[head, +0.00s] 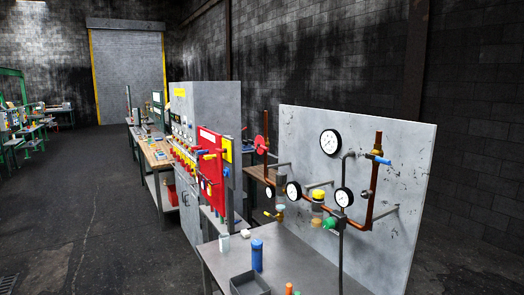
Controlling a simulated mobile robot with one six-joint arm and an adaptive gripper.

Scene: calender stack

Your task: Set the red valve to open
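A red valve handle (260,144) sits on a vertical copper pipe (266,170) at the left edge of a grey gauge panel (300,135) in the head view. It is small here, and I cannot tell whether it is set open or closed. A blue valve handle (378,160) and a green valve knob (329,222) are on other pipes of the same panel. My gripper is not in view.
A grey metal table (285,258) stands before the panel, carrying a blue bottle (257,256), a dark tray (243,279) and small items. A red board (210,165) with levers stands left of the panel. The floor (100,215) at left is clear.

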